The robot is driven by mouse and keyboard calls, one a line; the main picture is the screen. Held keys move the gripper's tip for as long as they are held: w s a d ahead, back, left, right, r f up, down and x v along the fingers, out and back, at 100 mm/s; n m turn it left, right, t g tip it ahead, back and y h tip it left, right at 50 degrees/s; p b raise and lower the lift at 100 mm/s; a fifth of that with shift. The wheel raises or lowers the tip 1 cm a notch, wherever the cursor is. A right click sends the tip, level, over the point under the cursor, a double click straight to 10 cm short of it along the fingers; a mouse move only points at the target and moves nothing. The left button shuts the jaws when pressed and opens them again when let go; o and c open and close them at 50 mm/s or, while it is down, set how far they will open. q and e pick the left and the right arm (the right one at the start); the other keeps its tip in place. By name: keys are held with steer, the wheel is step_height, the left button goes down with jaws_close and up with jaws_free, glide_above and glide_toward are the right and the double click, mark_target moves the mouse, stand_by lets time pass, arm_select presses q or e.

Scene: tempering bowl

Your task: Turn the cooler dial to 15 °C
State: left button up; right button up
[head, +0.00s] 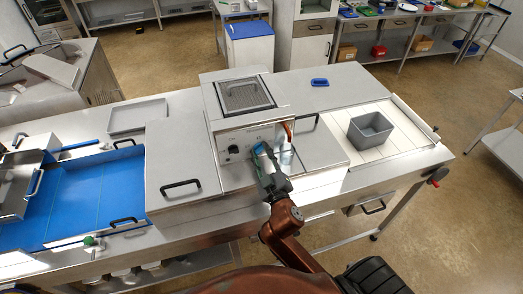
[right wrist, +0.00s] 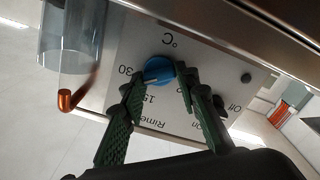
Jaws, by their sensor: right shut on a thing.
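The cooler (head: 238,118) is a steel box with a gridded top on the worktop. In the right wrist view its front panel (right wrist: 125,45) appears upside down, with °C, 30, 15 and Off printed on it. The blue cooler dial (right wrist: 159,71) sits between the 30 mark and the middle of the panel. My right gripper (right wrist: 158,82) is shut on the dial, one green finger on each side. In the head view my right gripper (head: 264,158) covers the dial. A pale mark shows on the dial near the 30 side; its exact setting is unclear. My left gripper is out of view.
A copper spout (right wrist: 70,98) and a clear cylinder (right wrist: 72,40) are close beside the panel. A black knob (head: 234,150) is left of my gripper. A grey bin (head: 370,130) stands at right, and a blue tray area (head: 95,195) lies at left.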

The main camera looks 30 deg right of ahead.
steer(key=n+p, duration=0.4)
steer(key=n, duration=0.1)
steer(key=shift+a+r+n, duration=0.1)
steer(key=shift+n, duration=0.2)
steer(key=n+p, duration=0.1)
steer(key=n, duration=0.1)
steer(key=n+p, duration=0.1)
steer(key=n, duration=0.1)
steer(key=shift+f+n+p, duration=0.2)
steer(key=shift+n+p, duration=0.1)
steer(key=shift+n, duration=0.4)
steer(key=o, duration=1.1)
steer(key=shift+o, duration=0.2)
steer(key=v, duration=1.2)
steer(key=shift+f, duration=0.1)
